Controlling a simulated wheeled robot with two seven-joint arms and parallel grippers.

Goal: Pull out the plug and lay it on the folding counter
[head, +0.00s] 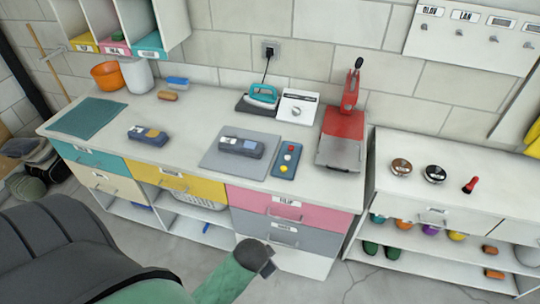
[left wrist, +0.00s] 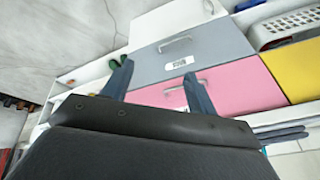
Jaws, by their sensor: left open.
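The plug (head: 269,49) sits in a dark wall socket above the counter. Its black cord hangs down to a teal iron (head: 262,95) on a dark rest. A white counter (head: 185,115) with coloured drawers runs below. A lower white top (head: 455,203) stands to its right; I cannot tell which surface is the folding counter. My left gripper (left wrist: 157,72) is open and empty in the left wrist view, in front of the grey and pink drawers, well away from the plug. My right gripper is not in view.
A white box with a dial (head: 298,106), a red press (head: 347,125), a grey mat (head: 215,155) with a device on it, and a button panel (head: 287,160) crowd the counter. Tins (head: 401,167) stand on the right top. The floor ahead is clear.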

